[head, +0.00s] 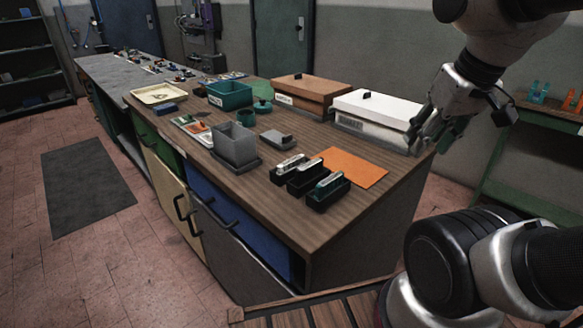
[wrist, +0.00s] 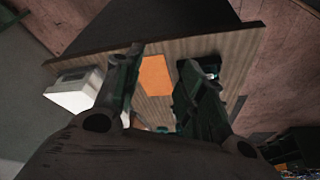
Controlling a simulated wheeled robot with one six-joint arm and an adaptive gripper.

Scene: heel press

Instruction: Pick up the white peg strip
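Three small black holders stand side by side near the front of the workbench, each with a narrow pale or teal strip on top. The leftmost holder's strip (head: 289,164) looks whitish. The middle one (head: 306,171) is grey-white and the front one (head: 326,184) is teal and pale; I cannot tell for sure which is the white peg strip. My gripper (head: 432,138) is above the right end of the bench, beside the white box and apart from the strips. In the wrist view my gripper (wrist: 160,60) is open and empty. Its right finger hides most of the holders.
An orange mat (head: 352,167) lies behind the holders. A white-lidded box (head: 375,108) and a brown-lidded box (head: 308,88) stand at the back. A grey bin (head: 236,143), a teal bin (head: 229,94) and a small grey block (head: 278,138) stand left of the holders.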

